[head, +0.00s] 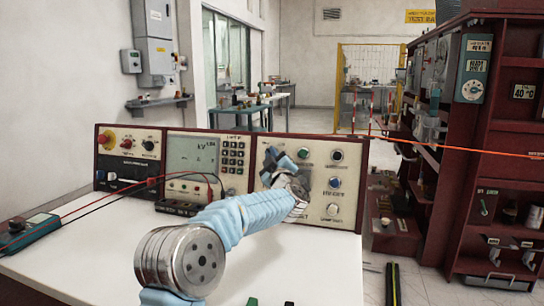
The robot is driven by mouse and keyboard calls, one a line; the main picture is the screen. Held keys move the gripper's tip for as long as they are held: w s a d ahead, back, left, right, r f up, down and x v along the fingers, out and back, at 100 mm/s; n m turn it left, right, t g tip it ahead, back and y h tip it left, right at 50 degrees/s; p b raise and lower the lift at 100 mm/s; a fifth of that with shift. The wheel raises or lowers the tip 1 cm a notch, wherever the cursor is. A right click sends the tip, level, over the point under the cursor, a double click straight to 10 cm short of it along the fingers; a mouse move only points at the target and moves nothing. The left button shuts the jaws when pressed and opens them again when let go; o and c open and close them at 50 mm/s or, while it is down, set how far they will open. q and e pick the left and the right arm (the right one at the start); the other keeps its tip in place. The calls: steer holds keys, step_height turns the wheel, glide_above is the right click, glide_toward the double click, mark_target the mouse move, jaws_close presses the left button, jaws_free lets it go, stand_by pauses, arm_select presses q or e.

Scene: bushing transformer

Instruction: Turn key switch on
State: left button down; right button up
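The control console (217,147) stands along the back of the white table, with a dark red frame and cream panels. My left arm reaches up from the bottom of the head view, and its gripper (274,160) is in front of the console's right panel (348,171). The gripper covers the left part of that panel. I cannot tell whether its fingers are open or shut, or whether they touch the panel. A key switch is not clearly visible; it may be hidden behind the gripper. My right gripper is not in view.
The right panel also has a green button (304,153), a black knob (337,155) and a blue knob (335,183). A red emergency button (108,138) is at far left. Red and black leads cross the white table (90,262). A dark red rack (505,140) stands at right.

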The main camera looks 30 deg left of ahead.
arm_select(q)
steer(key=shift+a, duration=0.1)
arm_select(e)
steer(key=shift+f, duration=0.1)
arm_select(q)
steer(key=shift+f+m+t+b, duration=0.1)
steer(key=shift+m+t+b, duration=0.2)
steer(key=shift+m+b, duration=0.4)
arm_select(e)
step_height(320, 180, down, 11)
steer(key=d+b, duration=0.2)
steer(key=b, duration=0.8)
arm_select(q)
steer(key=shift+s+a+r+m+t+h+p, duration=0.2)
steer(key=shift+m+t+h+p, duration=0.45)
steer(key=shift+m+h+p, duration=2.45)
steer(key=shift+w+a+r+m+t+h+p, duration=0.2)
steer(key=shift+m+t+h+p, duration=0.7)
steer(key=shift+m+h, duration=4.15)
steer(key=shift+s+a+m+t+h+p, duration=0.35)
steer(key=shift+m+h+p, duration=1.7)
steer(key=shift+m, duration=4.2)
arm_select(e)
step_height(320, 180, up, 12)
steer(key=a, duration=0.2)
arm_select(q)
steer(key=shift+w, duration=0.15)
